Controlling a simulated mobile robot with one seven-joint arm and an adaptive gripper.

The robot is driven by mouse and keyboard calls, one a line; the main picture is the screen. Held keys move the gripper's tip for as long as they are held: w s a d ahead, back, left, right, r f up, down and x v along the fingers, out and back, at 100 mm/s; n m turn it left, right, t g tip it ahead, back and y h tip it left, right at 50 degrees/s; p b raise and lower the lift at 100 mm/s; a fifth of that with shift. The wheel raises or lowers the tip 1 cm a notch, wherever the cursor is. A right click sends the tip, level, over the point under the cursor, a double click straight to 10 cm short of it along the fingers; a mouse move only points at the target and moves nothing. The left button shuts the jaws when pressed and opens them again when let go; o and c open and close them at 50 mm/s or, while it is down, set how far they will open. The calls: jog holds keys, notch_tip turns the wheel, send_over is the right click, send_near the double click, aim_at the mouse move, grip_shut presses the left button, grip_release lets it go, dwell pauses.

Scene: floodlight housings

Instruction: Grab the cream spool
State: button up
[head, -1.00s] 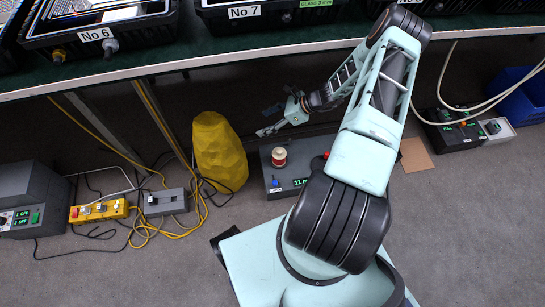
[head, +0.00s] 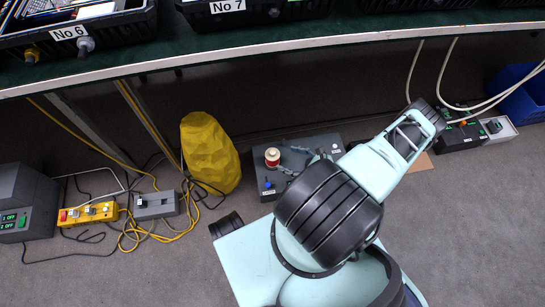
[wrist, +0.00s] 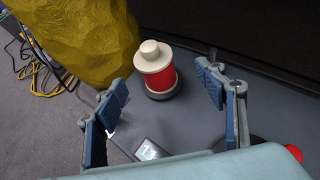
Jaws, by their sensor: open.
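The cream spool (head: 272,157) stands upright on a grey box (head: 262,180) on the floor, under the bench. It has a cream top and a red middle; in the wrist view the spool (wrist: 155,70) rests on a dark round base. My gripper (head: 291,160) is just to the right of the spool in the head view, low over the box, partly hidden by my arm. In the wrist view my gripper (wrist: 163,82) is open, its blue-padded fingers apart. The spool shows between and slightly beyond the fingertips, with no visible contact.
A yellow faceted lump (head: 210,152) stands close left of the box. A red knob (wrist: 294,152) sits at the box's right in the wrist view. The bench edge (head: 270,48) runs above. Cables and a yellow switch box (head: 88,213) lie left.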

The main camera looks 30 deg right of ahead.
aim_at(276, 156)
jog(key=x, duration=0.3)
jog(key=shift+w+a+f+b, duration=0.15)
jog(key=shift+w+f+b, duration=0.05)
jog(key=shift+b, duration=0.2)
jog(key=b+x, duration=0.1)
jog(key=x, duration=0.1)
jog(key=b+x, duration=0.1)
jog(key=x, duration=0.1)
jog(key=shift+s+a, duration=0.1)
jog(key=shift+a, duration=0.3)
jog(key=shift+w+a+f, duration=0.1)
jog(key=shift+w+a, duration=0.05)
jog(key=shift+w, duration=0.3)
jog(key=shift+c, duration=0.2)
jog(key=c, duration=1.3)
jog(key=shift+o, duration=0.2)
jog(key=shift+r, duration=0.25)
